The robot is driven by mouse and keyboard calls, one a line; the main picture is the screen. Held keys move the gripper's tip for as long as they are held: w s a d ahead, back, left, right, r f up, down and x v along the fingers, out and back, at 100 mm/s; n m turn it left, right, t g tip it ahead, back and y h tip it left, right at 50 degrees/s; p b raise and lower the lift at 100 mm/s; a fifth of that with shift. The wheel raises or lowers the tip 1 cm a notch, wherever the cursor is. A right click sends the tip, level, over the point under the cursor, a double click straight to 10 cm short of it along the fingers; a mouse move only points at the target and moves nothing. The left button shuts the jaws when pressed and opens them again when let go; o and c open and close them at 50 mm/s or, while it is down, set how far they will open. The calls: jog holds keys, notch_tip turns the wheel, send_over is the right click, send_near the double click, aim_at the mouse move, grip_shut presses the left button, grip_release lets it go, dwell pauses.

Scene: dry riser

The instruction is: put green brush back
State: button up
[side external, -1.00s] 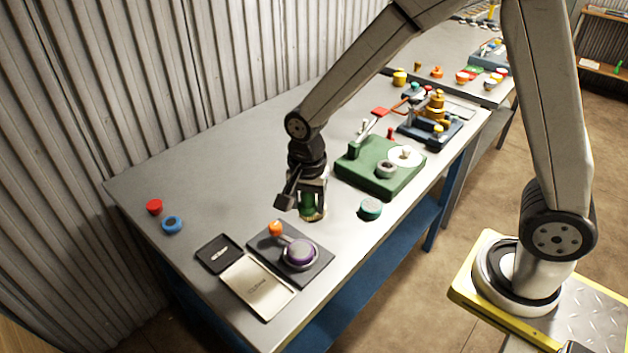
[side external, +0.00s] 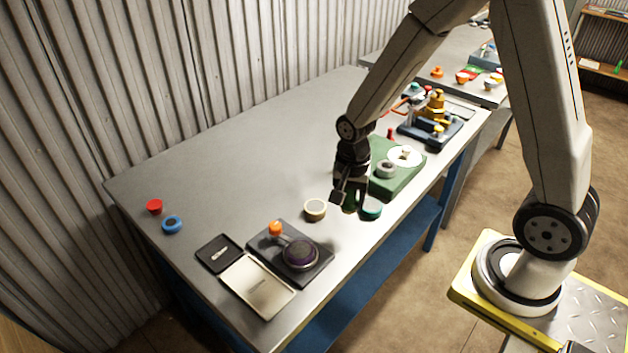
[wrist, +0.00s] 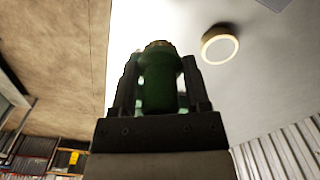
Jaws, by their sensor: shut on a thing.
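My gripper (side external: 350,198) is shut on the green brush (wrist: 160,80), whose yellowish end points away from the gripper in the wrist view. In the side view the brush is a small dark green patch, mostly hidden by the fingers. It is above the table, just left of a teal round piece (side external: 371,209); I cannot tell whether they touch. A cream ring-shaped holder (side external: 315,209) with a grey centre stands on the table to the left of the gripper. It also shows in the wrist view (wrist: 220,44), to the right of the brush.
A green fixture (side external: 405,178) with a white disc is behind and right of the gripper. A dark plate (side external: 316,277) carries a purple knob and orange ball. A pale tray (side external: 257,287) lies at front left. Red (side external: 154,206) and blue (side external: 172,224) pieces are far left. The table's back left is clear.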

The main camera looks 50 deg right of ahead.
aim_at(348, 212)
jog(key=shift+f, duration=0.15)
jog(key=shift+f, duration=2.1)
jog(key=shift+f, duration=1.8)
jog(key=o, duration=1.3)
jog(key=shift+f, duration=0.1)
jog(key=shift+r, duration=6.15)
